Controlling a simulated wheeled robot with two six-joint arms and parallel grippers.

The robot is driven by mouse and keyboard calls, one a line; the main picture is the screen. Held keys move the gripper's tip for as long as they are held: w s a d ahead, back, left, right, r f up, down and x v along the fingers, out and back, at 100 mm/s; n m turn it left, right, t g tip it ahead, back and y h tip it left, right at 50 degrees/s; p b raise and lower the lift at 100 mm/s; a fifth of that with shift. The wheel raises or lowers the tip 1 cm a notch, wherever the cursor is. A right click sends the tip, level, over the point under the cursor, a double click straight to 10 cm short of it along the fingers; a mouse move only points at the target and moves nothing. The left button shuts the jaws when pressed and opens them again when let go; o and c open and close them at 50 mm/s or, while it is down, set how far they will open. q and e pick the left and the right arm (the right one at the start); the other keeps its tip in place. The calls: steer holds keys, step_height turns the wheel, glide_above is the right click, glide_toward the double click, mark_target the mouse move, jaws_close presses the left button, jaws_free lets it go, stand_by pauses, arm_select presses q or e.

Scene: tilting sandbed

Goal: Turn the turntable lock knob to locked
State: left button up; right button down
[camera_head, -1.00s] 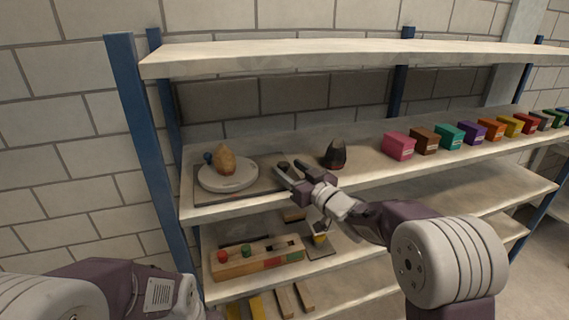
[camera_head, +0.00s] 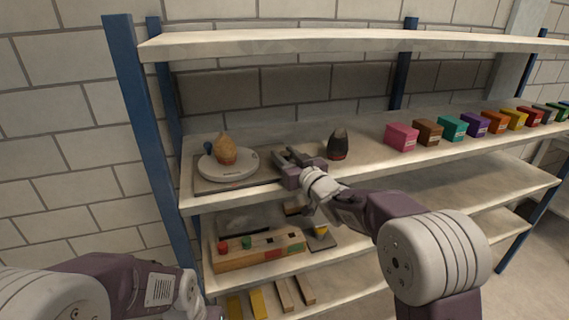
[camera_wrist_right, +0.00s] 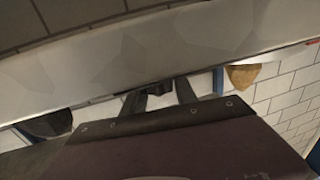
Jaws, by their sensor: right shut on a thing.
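The turntable (camera_head: 240,177) is a round white disc on a flat grey-brown base (camera_head: 200,186) at the left of the middle shelf. A brown pear-shaped stone (camera_head: 226,150) stands on it. The dark lock knob (camera_wrist_right: 160,88) shows between my right fingertips in the right wrist view. My right gripper (camera_head: 285,157) is at the right end of the base, its fingers shut on the knob, which they mostly hide in the head view. The knob's angle and any lock marking cannot be made out. My left arm shows at the lower left, its fingers out of view.
A dark pointed stone (camera_head: 338,144) stands just right of my right gripper. Colored boxes (camera_head: 401,137) line the shelf further right. A wooden block with colored pegs (camera_head: 258,250) is on the shelf below. The upper shelf (camera_head: 300,43) overhangs, and a blue post (camera_head: 146,130) stands at left.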

steer(key=shift+m+t+h+b, duration=0.3)
steer(key=shift+h+b, duration=0.1)
arm_select(q)
steer(key=shift+f, duration=0.9)
arm_select(e)
steer(key=c, duration=1)
jaws_free()
steer(key=shift+o, duration=0.2)
steer(key=shift+s+d, duration=0.15)
steer(key=shift+s, duration=0.15)
arm_select(q)
step_height(320, 180, down, 2)
steer(key=shift+f+b, duration=0.1)
steer(key=shift+b, duration=0.9)
arm_select(e)
steer(key=v, duration=0.8)
steer(key=shift+s, duration=0.2)
